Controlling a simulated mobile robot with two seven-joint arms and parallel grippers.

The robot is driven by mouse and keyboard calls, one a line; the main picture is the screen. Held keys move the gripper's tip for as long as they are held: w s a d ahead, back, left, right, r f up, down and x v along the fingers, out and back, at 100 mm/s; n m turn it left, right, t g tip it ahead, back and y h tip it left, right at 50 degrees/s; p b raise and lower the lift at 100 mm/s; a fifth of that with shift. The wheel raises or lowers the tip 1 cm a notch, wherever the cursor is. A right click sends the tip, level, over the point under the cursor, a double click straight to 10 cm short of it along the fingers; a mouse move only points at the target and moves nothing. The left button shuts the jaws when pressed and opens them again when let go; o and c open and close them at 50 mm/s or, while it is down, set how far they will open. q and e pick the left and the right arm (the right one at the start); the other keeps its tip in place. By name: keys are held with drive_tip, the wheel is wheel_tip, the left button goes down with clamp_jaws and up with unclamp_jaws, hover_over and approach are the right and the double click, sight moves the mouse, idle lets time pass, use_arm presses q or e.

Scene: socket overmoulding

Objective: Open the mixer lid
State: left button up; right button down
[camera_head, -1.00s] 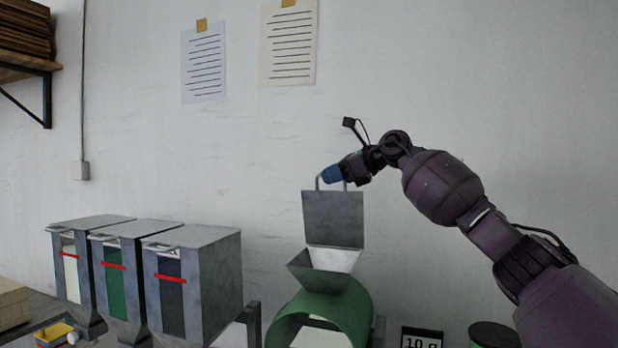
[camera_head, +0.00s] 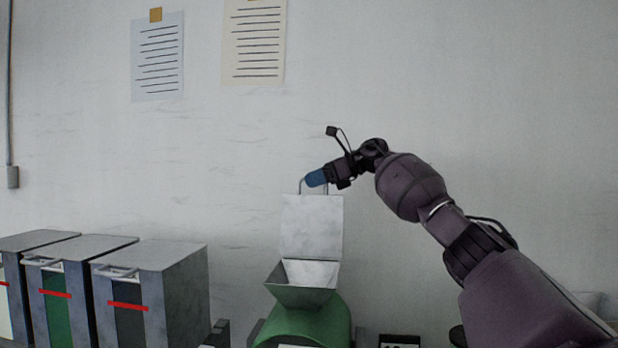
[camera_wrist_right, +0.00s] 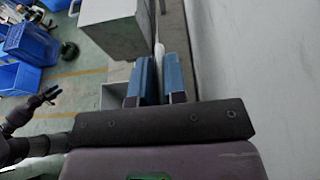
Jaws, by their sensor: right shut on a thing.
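The mixer has a green drum (camera_head: 310,328) with a grey, open-topped hopper (camera_head: 302,290) on it. Its grey lid (camera_head: 312,228) stands about upright at the hopper's back edge, and the hopper mouth is uncovered. My right gripper (camera_head: 314,179), with blue fingers, is shut on the lid handle (camera_head: 300,186) at the lid's top edge. In the right wrist view the blue fingers (camera_wrist_right: 158,70) close on a thin pale part. A dark arm end (camera_wrist_right: 45,96) at the left of that view may be my left gripper; its jaw state is unclear.
Several grey dispenser bins (camera_head: 180,258) with red stripes stand left of the mixer. The wall with paper sheets (camera_head: 157,58) is behind the lid. A small dark sign (camera_head: 399,341) is right of the mixer. Blue crates (camera_wrist_right: 28,42) lie on the floor.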

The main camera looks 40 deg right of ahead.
drive_tip(key=shift+f, duration=0.45)
drive_tip(key=c, duration=1.4)
unclamp_jaws()
drive_tip(key=shift+o, duration=1)
drive_tip(key=shift+w+d, duration=0.15)
drive_tip(key=shift+s+r, duration=0.2)
drive_tip(key=shift+r, duration=0.1)
drive_tip(key=b+v, duration=0.1)
drive_tip(key=v, duration=0.9)
drive_tip(key=shift+d, duration=0.2)
drive_tip(key=shift+s, duration=0.15)
